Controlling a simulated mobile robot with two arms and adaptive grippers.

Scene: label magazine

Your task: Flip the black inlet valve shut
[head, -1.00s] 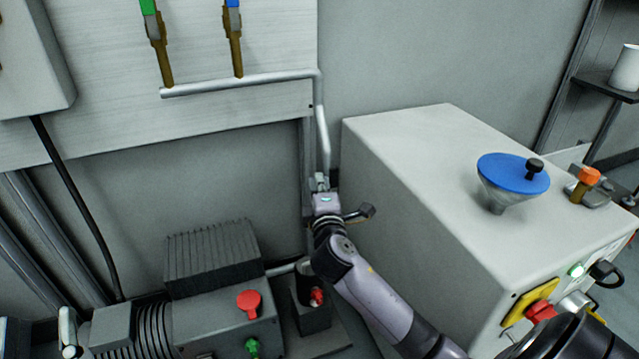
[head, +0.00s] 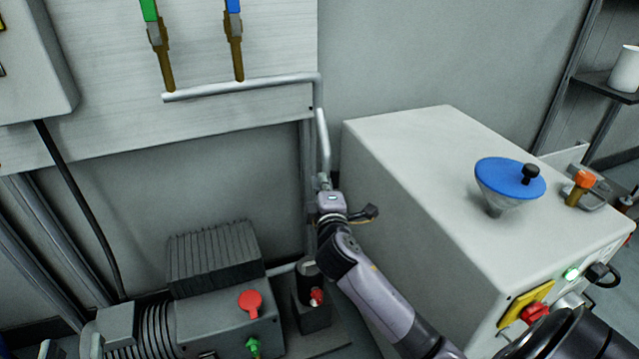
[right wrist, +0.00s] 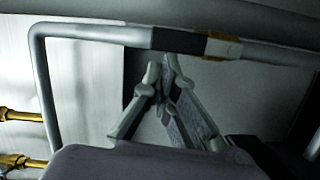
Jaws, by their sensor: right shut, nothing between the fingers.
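The black inlet valve shows in the right wrist view as a black sleeve (right wrist: 178,40) with a pale lever part and brass fitting (right wrist: 226,46) beside it. Its handle lies along the grey pipe. My right gripper (right wrist: 162,68) is shut and empty, with its tips just below the black sleeve; I cannot tell if they touch. In the head view my right gripper (head: 323,181) is at the lower end of the vertical pipe and the arm hides the valve. Light grey tips, seemingly my left gripper (head: 71,348), show at the bottom left edge, mostly cut off.
A white cabinet (head: 430,150) with a blue-lidded funnel (head: 510,179) stands close right of my right arm. The pump (head: 215,320) with a red knob is below left. The wall panel (head: 270,45) carries green (head: 149,9) and blue (head: 233,6) valves above a pipe.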

